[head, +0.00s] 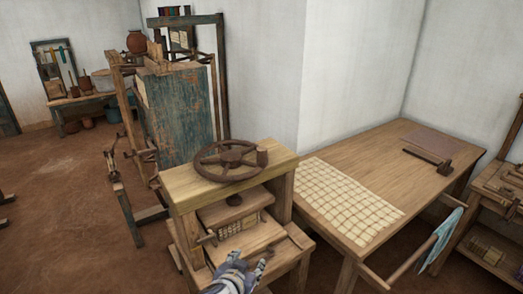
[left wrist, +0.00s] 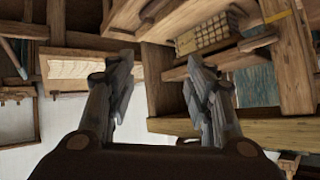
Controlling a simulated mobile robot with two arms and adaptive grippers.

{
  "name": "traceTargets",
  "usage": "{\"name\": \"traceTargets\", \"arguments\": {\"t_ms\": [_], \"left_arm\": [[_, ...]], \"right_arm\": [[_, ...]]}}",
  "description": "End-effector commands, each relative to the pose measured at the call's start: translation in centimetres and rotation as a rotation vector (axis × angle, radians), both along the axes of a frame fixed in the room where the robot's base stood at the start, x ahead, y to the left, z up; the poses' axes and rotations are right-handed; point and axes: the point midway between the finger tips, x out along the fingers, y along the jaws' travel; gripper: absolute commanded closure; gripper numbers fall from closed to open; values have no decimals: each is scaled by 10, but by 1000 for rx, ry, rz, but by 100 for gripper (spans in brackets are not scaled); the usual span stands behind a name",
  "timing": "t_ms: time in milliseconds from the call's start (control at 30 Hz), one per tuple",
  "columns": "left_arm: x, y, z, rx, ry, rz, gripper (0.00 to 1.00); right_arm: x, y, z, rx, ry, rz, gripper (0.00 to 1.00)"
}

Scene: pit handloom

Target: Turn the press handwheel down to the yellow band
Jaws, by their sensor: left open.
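The wooden press stands at the lower middle of the head view, with its brown handwheel (head: 231,161) lying flat on the top beam (head: 190,190). A knob (head: 262,157) rises from the wheel's right side. Below the beam are the pressing plate (head: 226,212) and a pale gridded block (head: 238,228); this block also shows in the left wrist view (left wrist: 205,36). A yellow strip (left wrist: 277,15) on a post there may be the band. My left gripper (head: 250,260) is open and empty, in front of the press and below the wheel. My right gripper is out of view.
A wooden table (head: 400,165) with a gridded pale sheet (head: 345,200) stands right of the press. A blue cloth (head: 445,238) hangs on its front rail. A loom frame (head: 180,120) stands behind the press. The floor (head: 55,200) at left is mostly clear.

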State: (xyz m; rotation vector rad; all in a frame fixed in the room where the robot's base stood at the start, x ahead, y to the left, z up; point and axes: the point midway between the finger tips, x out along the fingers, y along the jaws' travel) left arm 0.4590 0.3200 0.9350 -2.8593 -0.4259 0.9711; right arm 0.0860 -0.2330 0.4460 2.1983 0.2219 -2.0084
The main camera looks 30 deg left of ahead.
Motion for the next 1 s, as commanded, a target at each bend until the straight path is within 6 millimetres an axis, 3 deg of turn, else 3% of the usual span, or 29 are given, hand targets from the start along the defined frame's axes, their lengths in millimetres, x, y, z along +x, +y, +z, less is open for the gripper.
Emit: {"name": "traceTargets", "arguments": {"t_ms": [33,200,400,600,767,1000], "left_arm": [[22,14,24,20,-94,7,52],[82,50,97,18,-383,-3,52],[122,78,163,-8,-590,-65,52],[133,88,187,-27,-651,-96,52],[141,91,191,-30,-658,-94,52],[168,96,193,-31,-657,-94,52]], "right_arm": [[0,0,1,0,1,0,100],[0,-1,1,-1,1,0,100],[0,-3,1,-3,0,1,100],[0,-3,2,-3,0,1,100],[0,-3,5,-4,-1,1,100],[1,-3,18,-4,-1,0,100]]}}
